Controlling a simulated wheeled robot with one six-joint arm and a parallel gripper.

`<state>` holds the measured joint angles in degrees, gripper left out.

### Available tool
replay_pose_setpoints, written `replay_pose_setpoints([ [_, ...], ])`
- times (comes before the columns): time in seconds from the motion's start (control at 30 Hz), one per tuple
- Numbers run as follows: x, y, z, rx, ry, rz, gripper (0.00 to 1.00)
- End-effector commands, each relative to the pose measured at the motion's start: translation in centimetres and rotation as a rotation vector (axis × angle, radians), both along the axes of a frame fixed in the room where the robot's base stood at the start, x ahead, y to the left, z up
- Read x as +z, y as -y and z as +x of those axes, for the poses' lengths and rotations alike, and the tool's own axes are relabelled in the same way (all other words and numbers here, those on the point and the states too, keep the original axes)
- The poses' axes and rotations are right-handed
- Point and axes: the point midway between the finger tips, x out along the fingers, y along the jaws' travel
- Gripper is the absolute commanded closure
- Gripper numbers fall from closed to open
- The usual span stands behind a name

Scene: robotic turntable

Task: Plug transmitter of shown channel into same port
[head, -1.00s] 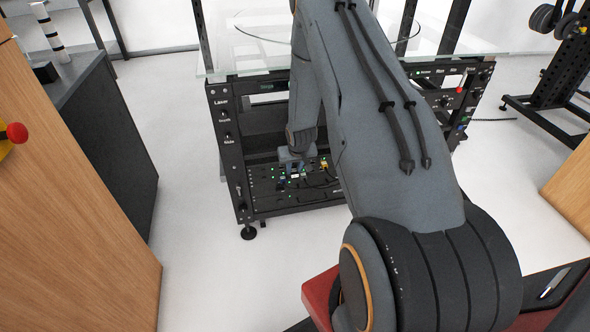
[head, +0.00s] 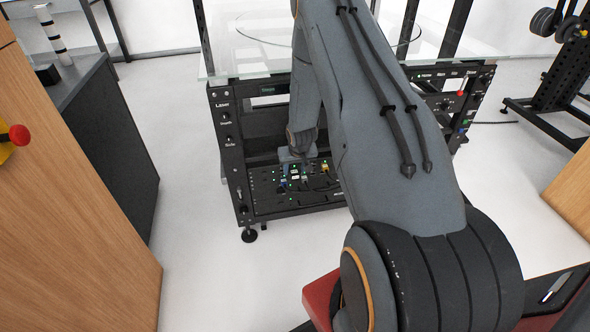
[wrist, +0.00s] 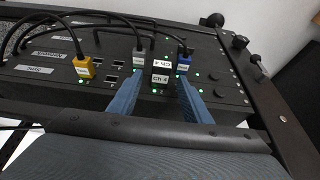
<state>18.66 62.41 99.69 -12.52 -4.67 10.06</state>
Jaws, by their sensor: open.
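A black transmitter (wrist: 160,74) labelled "Ch 4" stands in the port panel (wrist: 45,88) in the wrist view. It sits between and slightly beyond the two blue fingers of my gripper (wrist: 156,104), which is open with a gap on both sides. A blue plug (wrist: 184,62) is right of the transmitter, a grey plug (wrist: 138,54) left of it, and a yellow plug (wrist: 83,67) further left. Its lower end at the port is small and hard to make out. In the head view my gripper (head: 295,156) is just above the panel (head: 262,204).
Black cables arch over the panel from the plugs. Several empty ports (wrist: 111,71) lie between the yellow and grey plugs. A glass top (head: 235,66) lies above the rack. A wooden cabinet (head: 80,230) stands at the left, with open floor between.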

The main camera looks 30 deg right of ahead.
Motion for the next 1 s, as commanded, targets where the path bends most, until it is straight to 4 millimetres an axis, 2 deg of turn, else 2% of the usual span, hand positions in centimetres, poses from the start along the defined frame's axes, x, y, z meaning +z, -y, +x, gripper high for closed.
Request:
replay_pose_setpoints([
  [0.3, 4.8, -0.5, -1.8, 0.0, 0.002, -0.001, 0.55],
  [0.43, 6.2, -0.7, -2.3, -0.001, 0.002, 0.0, 0.55],
  [0.6, 6.8, -0.8, -2.7, -0.001, 0.0, 0.0, 0.55],
  [1.0, 6.8, -0.8, -2.7, 0.0, 0.0, 0.0, 0.55],
])
